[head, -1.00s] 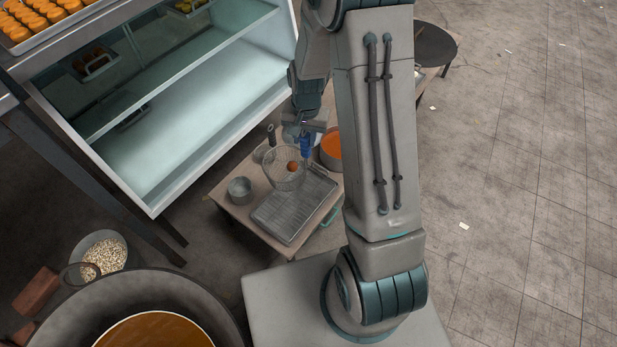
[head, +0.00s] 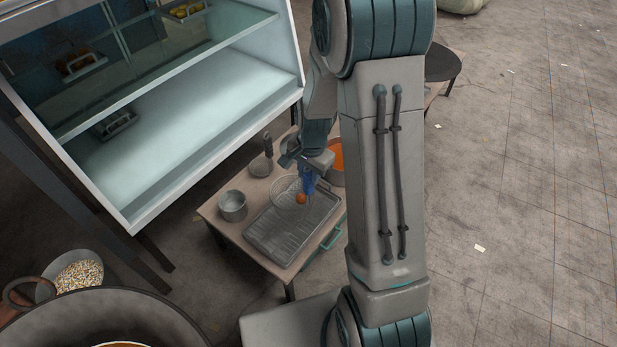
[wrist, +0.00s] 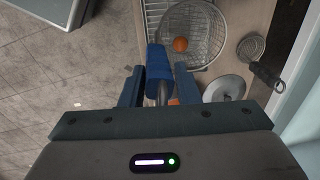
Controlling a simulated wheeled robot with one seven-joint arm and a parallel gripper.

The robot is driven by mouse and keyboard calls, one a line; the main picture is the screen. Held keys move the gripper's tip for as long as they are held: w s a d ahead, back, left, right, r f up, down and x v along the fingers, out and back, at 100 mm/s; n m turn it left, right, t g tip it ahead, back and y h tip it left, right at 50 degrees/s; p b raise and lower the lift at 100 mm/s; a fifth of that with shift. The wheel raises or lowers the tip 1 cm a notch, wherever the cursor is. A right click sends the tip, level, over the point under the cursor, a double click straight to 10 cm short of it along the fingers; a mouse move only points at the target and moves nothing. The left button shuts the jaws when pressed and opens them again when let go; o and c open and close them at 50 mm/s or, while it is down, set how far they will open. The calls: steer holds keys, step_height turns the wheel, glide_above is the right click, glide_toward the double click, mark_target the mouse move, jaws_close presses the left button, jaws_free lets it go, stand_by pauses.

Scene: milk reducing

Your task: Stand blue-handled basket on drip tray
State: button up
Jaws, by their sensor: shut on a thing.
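The wire basket (head: 283,194) with a blue handle (wrist: 160,65) is at the far end of the drip tray (head: 268,240) in the head view. My gripper (wrist: 159,88) is shut on the blue handle, which lies between its two fingers in the wrist view. A round orange ball (wrist: 180,44) is inside the basket. The drip tray is a grey metal tray with a wire rack, lying on a low wooden table. The basket's bottom overlaps the tray's far part; I cannot tell whether it touches the rack.
A small metal pot (head: 232,206) stands left of the tray, and a pot of orange liquid (head: 337,160) stands behind my gripper. A dark-handled metal utensil (head: 262,165) lies near the back edge. A glass display case (head: 180,130) rises close on the left.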

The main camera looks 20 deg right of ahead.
mark_target(309, 189)
steer(key=shift+f+b, duration=2.3)
steer(key=shift+f, duration=0.75)
steer(key=shift+f+b, duration=0.3)
steer(key=shift+f, duration=0.1)
steer(key=o, duration=1.1)
steer(key=shift+r, duration=0.1)
steer(key=r+p, duration=0.1)
steer(key=r, duration=0.3)
steer(key=r+p, duration=0.1)
steer(key=r, duration=0.4)
steer(key=s+r+p, duration=0.1)
steer(key=r, duration=0.3)
steer(key=shift+d+r, duration=0.25)
steer(key=shift+r, duration=0.1)
